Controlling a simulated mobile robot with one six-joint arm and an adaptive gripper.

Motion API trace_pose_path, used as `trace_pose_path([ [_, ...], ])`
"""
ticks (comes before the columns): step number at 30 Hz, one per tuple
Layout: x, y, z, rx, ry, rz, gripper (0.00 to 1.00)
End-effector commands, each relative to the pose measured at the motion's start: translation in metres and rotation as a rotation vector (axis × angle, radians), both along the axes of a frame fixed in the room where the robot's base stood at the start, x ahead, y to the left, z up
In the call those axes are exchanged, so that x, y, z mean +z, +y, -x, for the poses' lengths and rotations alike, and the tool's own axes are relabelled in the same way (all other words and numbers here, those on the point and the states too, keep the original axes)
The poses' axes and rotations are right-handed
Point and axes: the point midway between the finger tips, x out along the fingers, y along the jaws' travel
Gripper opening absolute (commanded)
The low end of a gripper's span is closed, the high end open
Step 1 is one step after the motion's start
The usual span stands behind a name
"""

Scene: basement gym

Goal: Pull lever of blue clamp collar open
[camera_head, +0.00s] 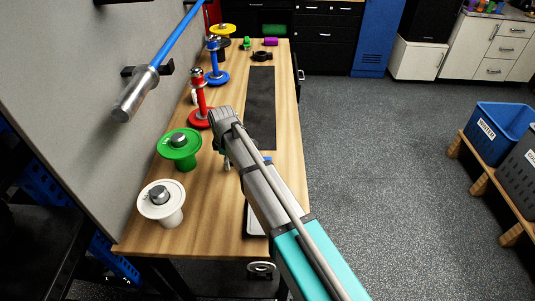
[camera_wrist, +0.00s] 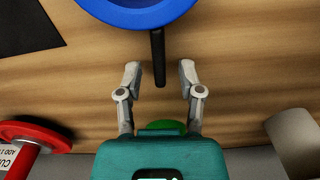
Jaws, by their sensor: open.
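The blue clamp collar (camera_wrist: 140,12) shows at the top of the wrist view, cut off by the frame edge. Its black lever (camera_wrist: 158,58) sticks out from it toward my gripper. My gripper (camera_wrist: 160,70) is open, with one finger on each side of the lever and a visible gap on both sides. Whether the lever is at finger height I cannot tell. In the head view my arm hides most of the collar; only a small bit of blue (camera_head: 267,159) shows beside it. The gripper (camera_head: 226,160) is partly hidden there too.
The wooden bench (camera_head: 288,110) carries a black mat (camera_head: 260,100). Along the wall side stand red (camera_head: 201,100), green (camera_head: 180,146) and white (camera_head: 161,203) plate holders, near my gripper. A blue-sleeved bar (camera_head: 150,82) juts from the wall.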

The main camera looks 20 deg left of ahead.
Motion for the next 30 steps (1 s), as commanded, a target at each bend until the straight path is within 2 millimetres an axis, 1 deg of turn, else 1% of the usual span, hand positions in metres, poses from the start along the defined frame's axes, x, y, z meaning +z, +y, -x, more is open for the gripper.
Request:
trace_pose_path([
  [8, 0.000, 0.000, -0.002, -0.032, 0.000, 0.000, 0.49],
  [14, 0.000, 0.001, -0.005, -0.115, 0.000, 0.000, 0.49],
  [15, 0.007, 0.001, -0.005, -0.111, 0.000, 0.000, 0.49],
  [30, 0.050, 0.001, -0.004, -0.109, 0.000, 0.000, 0.49],
])
